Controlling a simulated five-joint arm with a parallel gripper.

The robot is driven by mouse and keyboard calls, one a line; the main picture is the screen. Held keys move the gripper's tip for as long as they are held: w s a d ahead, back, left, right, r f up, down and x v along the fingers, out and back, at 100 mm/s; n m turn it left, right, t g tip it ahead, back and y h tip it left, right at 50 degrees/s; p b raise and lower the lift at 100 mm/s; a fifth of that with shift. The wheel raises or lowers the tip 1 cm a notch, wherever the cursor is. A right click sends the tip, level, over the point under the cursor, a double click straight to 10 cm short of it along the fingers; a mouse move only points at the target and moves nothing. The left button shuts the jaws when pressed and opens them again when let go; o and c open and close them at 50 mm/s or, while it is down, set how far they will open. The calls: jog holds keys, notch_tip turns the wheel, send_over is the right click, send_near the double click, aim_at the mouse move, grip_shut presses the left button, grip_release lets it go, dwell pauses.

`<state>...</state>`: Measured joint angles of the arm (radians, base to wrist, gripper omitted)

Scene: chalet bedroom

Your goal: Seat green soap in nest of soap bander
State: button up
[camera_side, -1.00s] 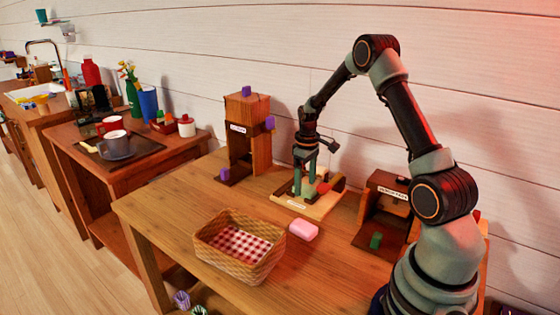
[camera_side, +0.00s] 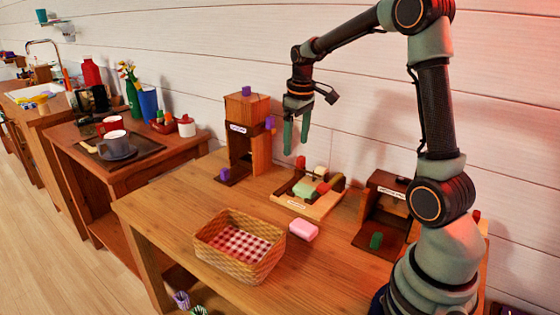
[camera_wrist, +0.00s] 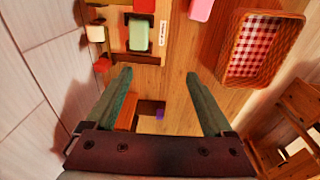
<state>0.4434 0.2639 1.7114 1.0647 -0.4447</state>
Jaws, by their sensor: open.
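The pale green soap (camera_side: 303,189) lies on the wooden soap bander (camera_side: 323,209), in the middle of its low frame. In the wrist view the green soap (camera_wrist: 139,35) sits in a recess-like spot between the bander's parts, looking square to it; whether it is fully down I cannot tell. A red block and a cream block stand at the bander's back. My gripper (camera_side: 296,142) is open and empty, well above the bench and apart from the soap. Its spread green fingers (camera_wrist: 160,76) also show in the wrist view.
A pink soap (camera_side: 304,230) lies in front of the bander, beside a wicker basket (camera_side: 262,258) with checked lining. A wooden tower (camera_side: 260,150) with purple blocks stands left. A dark wooden stand (camera_side: 372,205) with a green cylinder (camera_side: 376,240) stands right.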

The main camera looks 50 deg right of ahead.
jog(key=s+a+r+t, duration=0.2)
jog(key=s+a, duration=0.3)
jog(key=a, duration=0.4)
jog(key=s+a+r+t, duration=0.2)
jog(key=s+a, duration=0.4)
jog(key=a, duration=0.3)
jog(key=shift+a+r+t+y, duration=0.3)
jog(key=shift+a+r, duration=0.1)
jog(key=shift+r, duration=0.25)
